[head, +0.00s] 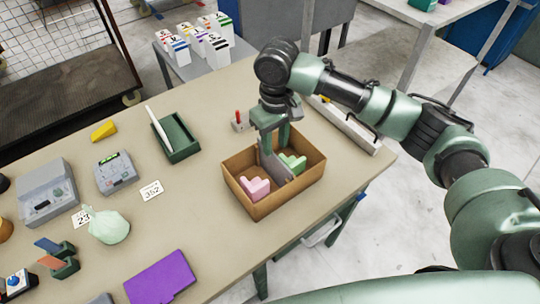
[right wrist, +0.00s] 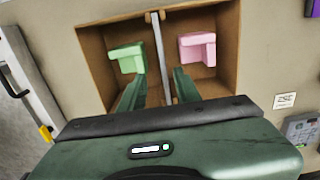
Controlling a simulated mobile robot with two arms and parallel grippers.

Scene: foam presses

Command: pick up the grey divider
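The grey divider (head: 272,166) stands on edge inside a brown cardboard box (head: 267,211), between a pink foam piece (head: 256,187) and a green foam piece (head: 293,164). In the right wrist view the divider (right wrist: 161,52) runs as a thin upright strip between the green piece (right wrist: 127,57) and the pink piece (right wrist: 197,48). My right gripper (right wrist: 160,88) is open and reaches down into the box. Its fingers are on either side of the divider, with gaps visible. In the head view the gripper (head: 275,135) partly hides the divider's top. My left gripper is not in view.
The box stands near the table's right edge. A green tray (head: 180,139) with a white stick, a red-handled item (head: 239,122) and a white rail (head: 345,128) are nearby. Grey devices, number cards and a purple sheet (head: 160,277) lie to the left.

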